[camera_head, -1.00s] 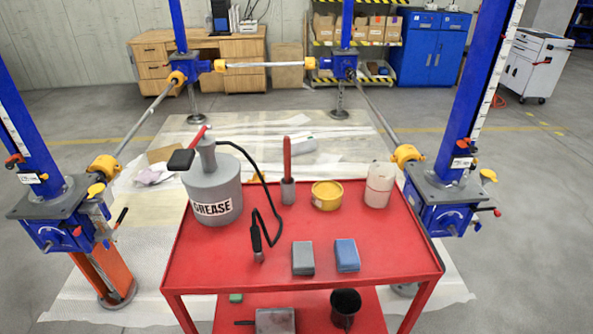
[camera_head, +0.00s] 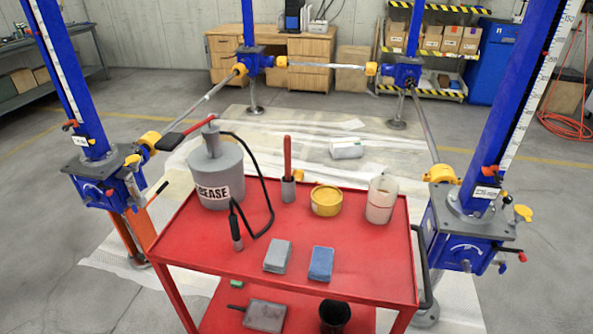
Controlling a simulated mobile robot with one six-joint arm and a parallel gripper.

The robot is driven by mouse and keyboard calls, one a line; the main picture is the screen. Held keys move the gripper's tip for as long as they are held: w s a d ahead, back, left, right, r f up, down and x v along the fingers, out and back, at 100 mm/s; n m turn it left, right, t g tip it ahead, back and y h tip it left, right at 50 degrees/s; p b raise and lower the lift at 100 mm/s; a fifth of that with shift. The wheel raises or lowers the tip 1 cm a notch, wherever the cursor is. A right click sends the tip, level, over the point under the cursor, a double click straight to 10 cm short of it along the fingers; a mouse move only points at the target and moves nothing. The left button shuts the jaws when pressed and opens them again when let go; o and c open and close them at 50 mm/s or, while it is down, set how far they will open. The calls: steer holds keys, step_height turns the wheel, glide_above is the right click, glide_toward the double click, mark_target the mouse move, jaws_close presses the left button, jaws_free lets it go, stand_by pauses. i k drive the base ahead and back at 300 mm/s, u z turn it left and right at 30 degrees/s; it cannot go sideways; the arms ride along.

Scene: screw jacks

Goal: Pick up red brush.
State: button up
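The red brush (camera_head: 287,156) stands upright on the red cart's top (camera_head: 190,245), toward the back middle. Its long red handle points up and its lower end is a short grey part; I cannot tell whether that is the bristles or a holder. It stands between the grey grease bucket (camera_head: 216,172) on its left and an open yellow tin (camera_head: 326,200) on its right. My gripper is not in view.
A translucent container (camera_head: 381,199) stands at the cart's back right. A grey block (camera_head: 277,256) and a blue block (camera_head: 320,264) lie near the front. The grease bucket's black hose (camera_head: 266,190) curls close left of the brush. Blue screw jacks (camera_head: 462,225) flank the cart.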

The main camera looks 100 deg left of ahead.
mark_target(287, 140)
steer(key=u, duration=0.3)
steer(key=i, duration=0.35)
steer(key=u, duration=0.35)
steer(key=k, duration=0.25)
steer(key=u, duration=3.8)
steer(key=k, duration=0.15)
steer(key=u, duration=0.25)
